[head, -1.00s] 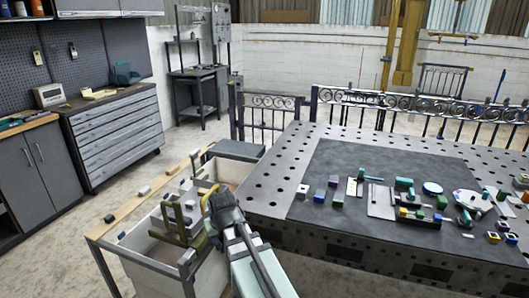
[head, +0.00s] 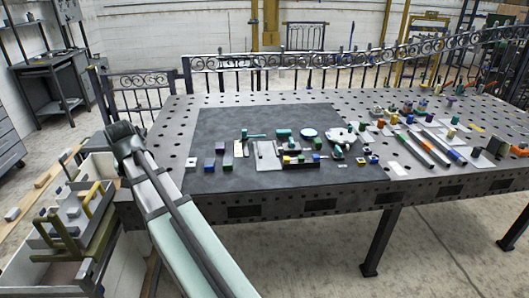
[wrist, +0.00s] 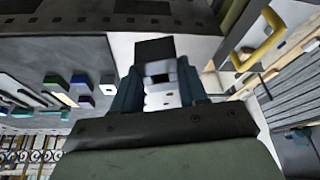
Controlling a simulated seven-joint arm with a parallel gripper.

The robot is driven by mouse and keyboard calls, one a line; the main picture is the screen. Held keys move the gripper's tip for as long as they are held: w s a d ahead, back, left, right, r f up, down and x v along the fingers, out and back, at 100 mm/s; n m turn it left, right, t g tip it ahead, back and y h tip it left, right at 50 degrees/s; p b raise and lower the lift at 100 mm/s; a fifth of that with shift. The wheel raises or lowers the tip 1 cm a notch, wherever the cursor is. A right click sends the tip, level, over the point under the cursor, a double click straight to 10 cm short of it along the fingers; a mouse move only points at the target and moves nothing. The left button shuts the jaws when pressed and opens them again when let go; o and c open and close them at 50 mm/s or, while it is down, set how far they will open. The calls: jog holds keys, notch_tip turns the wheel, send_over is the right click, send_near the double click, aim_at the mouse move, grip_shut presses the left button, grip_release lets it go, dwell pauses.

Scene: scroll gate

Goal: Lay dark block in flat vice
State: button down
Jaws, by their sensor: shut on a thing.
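In the wrist view a dark block (wrist: 154,52) is held between the two blue-grey fingers of my gripper (wrist: 157,72). A pale piece with holes shows behind it between the fingers. In the head view my gripper end (head: 122,132) is at the left end of the metal table, near the bins. The fingers and block are not clear there. Small teal pieces with handles, one at the back of the mat (head: 253,136) and one farther right (head: 338,151), may include the flat vice. I cannot tell which it is.
The dark mat (head: 225,125) holds several small blocks, a grey plate (head: 266,160) and a black tray (head: 300,165). Bins with yellow and olive brackets (head: 85,205) stand left of the table. The mat's back strip is clear. More parts crowd the table's right side.

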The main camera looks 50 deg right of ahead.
jog(key=s+d+m+h, duration=0.1)
jog(key=s+d+m, duration=0.2)
jog(key=d, duration=1.5)
send_over(267, 150)
jog(key=s, duration=0.1)
jog(key=shift+g, duration=0.3)
jog(key=shift+a+f, duration=0.15)
jog(key=shift+f, duration=1.95)
jog(key=shift+a+f, duration=0.15)
jog(key=shift+f, duration=1.9)
jog(key=shift+s+f, duration=0.1)
jog(key=shift+f, duration=0.5)
jog(key=c, duration=0.8)
grip_release()
jog(key=shift+a+f, duration=0.1)
jog(key=shift+o, duration=1)
jog(key=shift+r, duration=0.45)
jog(key=v, duration=1.2)
jog(key=shift+r, duration=0.25)
